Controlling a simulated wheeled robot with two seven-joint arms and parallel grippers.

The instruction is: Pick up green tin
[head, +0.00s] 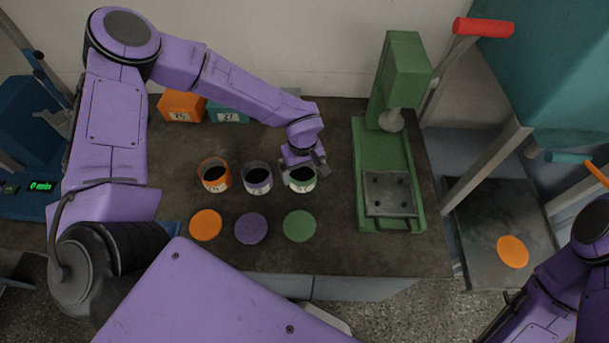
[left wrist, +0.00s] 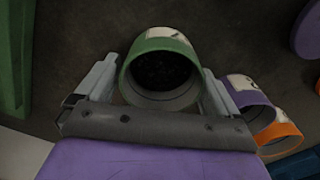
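The green tin (head: 302,186) stands open-topped at the right end of a row of three tins, with dark contents inside. My left gripper (head: 302,164) is at the tin's far side, its fingers spread wider than the tin. In the left wrist view the green tin (left wrist: 160,45) lies between the two fingers of the left gripper (left wrist: 158,70), with a narrow gap visible at its left side. The tin appears to rest on the bench. My right arm shows at the lower right, but its gripper is not visible.
A purple tin (head: 257,186) and an orange tin (head: 215,185) stand close to the left. Orange, purple and green discs (head: 299,226) lie in front. A green press machine (head: 403,70) stands to the right. Boxes (head: 181,106) stand behind; bare bench (head: 335,135) lies between tin and press.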

